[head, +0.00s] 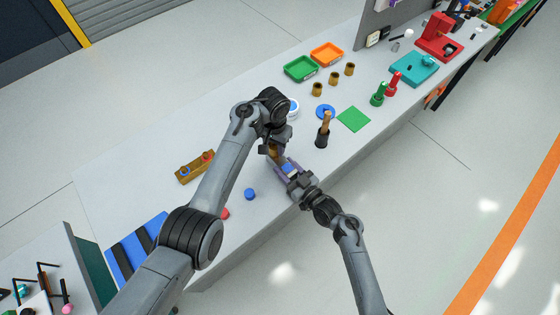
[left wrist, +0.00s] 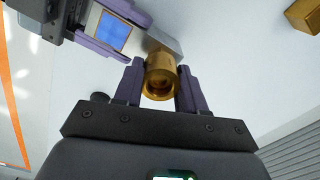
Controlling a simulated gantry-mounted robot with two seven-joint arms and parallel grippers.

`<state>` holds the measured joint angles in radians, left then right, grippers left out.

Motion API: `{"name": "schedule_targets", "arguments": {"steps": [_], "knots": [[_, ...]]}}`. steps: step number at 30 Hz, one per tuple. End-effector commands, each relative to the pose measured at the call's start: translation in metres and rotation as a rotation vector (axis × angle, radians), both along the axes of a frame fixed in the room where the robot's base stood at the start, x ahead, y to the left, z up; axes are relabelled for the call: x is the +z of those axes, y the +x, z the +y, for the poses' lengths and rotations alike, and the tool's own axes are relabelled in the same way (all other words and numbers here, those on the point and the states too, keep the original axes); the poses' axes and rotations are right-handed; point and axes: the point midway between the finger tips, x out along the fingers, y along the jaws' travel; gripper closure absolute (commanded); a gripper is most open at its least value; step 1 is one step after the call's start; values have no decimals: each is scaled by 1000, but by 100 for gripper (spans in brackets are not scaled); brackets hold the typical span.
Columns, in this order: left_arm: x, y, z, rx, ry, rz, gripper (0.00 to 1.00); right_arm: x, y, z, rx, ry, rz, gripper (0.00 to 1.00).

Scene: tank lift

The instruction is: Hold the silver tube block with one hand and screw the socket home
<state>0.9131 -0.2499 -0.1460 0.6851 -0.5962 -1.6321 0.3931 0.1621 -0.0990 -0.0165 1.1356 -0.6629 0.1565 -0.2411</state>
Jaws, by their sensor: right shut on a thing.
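The silver tube block (left wrist: 163,38), with a blue square on its face, is held by my right gripper (head: 290,172) above the table. Its purple fingers clasp the block, which also shows at the upper left of the left wrist view. The brass socket (left wrist: 160,78) is at the block's end, with its open end facing the left wrist camera. My left gripper (left wrist: 160,80) has one purple finger on each side of the socket; I cannot tell whether both press on it. In the head view my left gripper (head: 273,147) hides most of the socket.
A brass-coloured block (head: 194,167) lies on the table (head: 130,180) at left. A blue piece (head: 250,194) and a red piece (head: 224,213) lie near the front edge.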

Motion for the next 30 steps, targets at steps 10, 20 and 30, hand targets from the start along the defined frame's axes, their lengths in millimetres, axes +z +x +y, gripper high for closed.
{"name": "schedule_targets", "arguments": {"steps": [10,20,30], "knots": [[0,0,0,-9,0,0,97,-1,0,0,0,0,1,100],[0,0,0,-9,0,0,31,-1,0,0,0,0,1,100],[6,0,-1,-9,-2,-1,31,-1,0,0,0,0,1,100]]}}
